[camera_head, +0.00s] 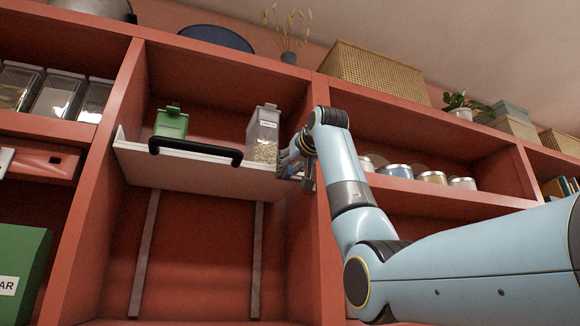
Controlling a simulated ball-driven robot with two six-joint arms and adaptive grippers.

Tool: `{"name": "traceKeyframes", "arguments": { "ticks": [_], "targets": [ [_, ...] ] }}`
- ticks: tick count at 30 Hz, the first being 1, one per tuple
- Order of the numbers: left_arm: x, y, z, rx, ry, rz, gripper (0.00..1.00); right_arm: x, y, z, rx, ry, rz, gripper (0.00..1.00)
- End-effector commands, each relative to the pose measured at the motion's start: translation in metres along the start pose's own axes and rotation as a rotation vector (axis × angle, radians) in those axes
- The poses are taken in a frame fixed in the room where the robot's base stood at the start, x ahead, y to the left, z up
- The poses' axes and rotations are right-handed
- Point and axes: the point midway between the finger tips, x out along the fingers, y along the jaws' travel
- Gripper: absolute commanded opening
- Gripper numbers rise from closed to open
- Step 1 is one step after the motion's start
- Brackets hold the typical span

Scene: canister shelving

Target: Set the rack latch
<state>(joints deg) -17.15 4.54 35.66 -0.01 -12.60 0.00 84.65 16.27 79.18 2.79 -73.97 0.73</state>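The rack (200,172) is a pale tray with a black bar handle (195,151) along its front, inside the red cabinet bay. A green canister (171,124) stands on its left side. A clear canister with a grey lid and pale contents (264,137) stands on its right side. My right gripper (286,158) is at the rack's right end, beside the bay's right upright. Its fingers are small and partly covered by my wrist, so I cannot tell their opening or whether they touch anything. I cannot make out the latch; my gripper may cover it. My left gripper is out of view.
Two grey rails (144,250) run down the bay's back below the rack, where there is open space. Several tins (432,177) stand on the right shelf behind my arm. Glass containers (58,95) fill the left shelf. A woven basket (374,70) sits on top.

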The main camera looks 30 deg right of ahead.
Motion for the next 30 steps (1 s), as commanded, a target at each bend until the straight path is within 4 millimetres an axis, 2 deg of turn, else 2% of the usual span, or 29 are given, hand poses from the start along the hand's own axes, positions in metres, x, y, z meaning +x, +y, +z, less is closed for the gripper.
{"name": "traceKeyframes", "arguments": {
  "ticks": [1, 6, 18, 25, 30],
  "targets": [
    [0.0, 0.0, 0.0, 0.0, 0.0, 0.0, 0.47, 0.0, 0.0, 0.0, 0.0, 0.0, 0.0, 0.21],
    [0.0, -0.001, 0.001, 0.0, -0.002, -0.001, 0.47, 0.0, 0.0, 0.0, 0.0, 0.0, 0.0, 0.0],
    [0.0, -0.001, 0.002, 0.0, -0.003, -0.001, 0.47, 0.0, 0.002, 0.0, -0.001, 0.0, 0.001, 0.0],
    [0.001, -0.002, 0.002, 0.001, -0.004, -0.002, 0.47, -0.001, 0.031, -0.001, -0.001, 0.002, 0.004, 0.0],
    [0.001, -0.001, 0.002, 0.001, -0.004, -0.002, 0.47, -0.001, 0.035, -0.001, -0.002, 0.002, 0.002, 0.0]
  ]
}}
